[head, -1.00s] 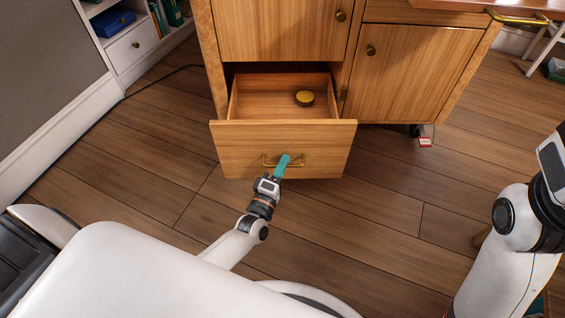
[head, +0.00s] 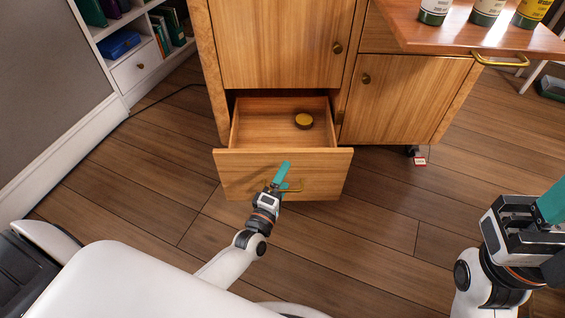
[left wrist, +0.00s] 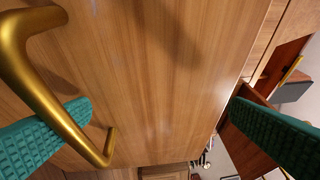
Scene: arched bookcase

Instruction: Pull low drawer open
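In the left wrist view the teal fingers are wide apart. One finger (left wrist: 40,140) passes behind the brass handle (left wrist: 50,95); the other (left wrist: 275,135) is well away on the far side, beside the drawer front (left wrist: 180,70). My right gripper (head: 550,205) is at the right edge, partly cut off, away from the drawer.
A closed upper door (head: 275,45) and right door (head: 405,95) stand beside the drawer. A wooden top (head: 470,38) with several jars juts out at upper right. A white bookcase (head: 140,65) is at the left. The floor before the drawer is clear.

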